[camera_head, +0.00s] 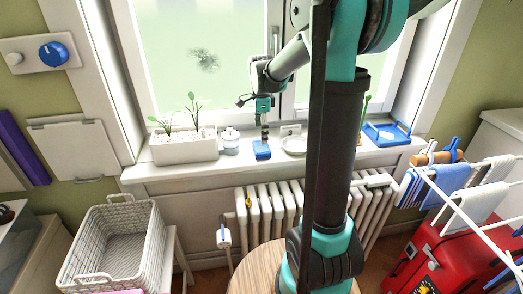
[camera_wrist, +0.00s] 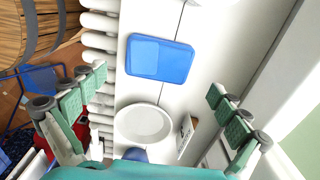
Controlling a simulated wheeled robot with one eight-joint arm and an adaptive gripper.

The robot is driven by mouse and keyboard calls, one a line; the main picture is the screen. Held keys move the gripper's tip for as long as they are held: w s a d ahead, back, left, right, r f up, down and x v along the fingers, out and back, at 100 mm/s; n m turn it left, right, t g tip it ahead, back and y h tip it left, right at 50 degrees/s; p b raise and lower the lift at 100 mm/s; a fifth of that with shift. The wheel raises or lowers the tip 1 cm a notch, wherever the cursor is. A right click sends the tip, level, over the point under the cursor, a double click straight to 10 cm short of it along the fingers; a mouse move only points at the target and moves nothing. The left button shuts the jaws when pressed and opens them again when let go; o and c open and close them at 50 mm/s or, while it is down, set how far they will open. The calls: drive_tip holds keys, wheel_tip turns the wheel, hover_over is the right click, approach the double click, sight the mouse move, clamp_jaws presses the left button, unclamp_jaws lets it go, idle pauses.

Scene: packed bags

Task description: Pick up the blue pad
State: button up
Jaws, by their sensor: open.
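The blue pad (camera_head: 262,151) lies flat on the white windowsill, left of a white dish. In the wrist view the pad (camera_wrist: 160,59) is a rounded blue rectangle in the upper middle, fully visible. My gripper (camera_head: 264,130) is above the pad in the head view, pointing down. In the wrist view my gripper (camera_wrist: 157,82) is open and empty, its green-padded fingers spread wide on either side of the picture. The pad appears in the space ahead of and between them, apart from both fingers.
The white dish (camera_head: 293,145) is close to the pad, with a small card stand (camera_head: 291,130) behind it. A lidded white jar (camera_head: 231,138) and a planter (camera_head: 184,148) stand to the left. A blue tray (camera_head: 387,139) is farther right. The radiator (camera_head: 270,215) is below the sill.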

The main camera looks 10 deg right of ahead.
sight(261, 146)
drive_tip(key=shift+s+f, duration=0.1)
drive_tip(key=shift+f, duration=2.6)
drive_tip(key=c, duration=1)
drive_tip(key=shift+r, duration=0.1)
drive_tip(key=shift+c, duration=0.2)
wheel_tip(261, 146, up, 20)
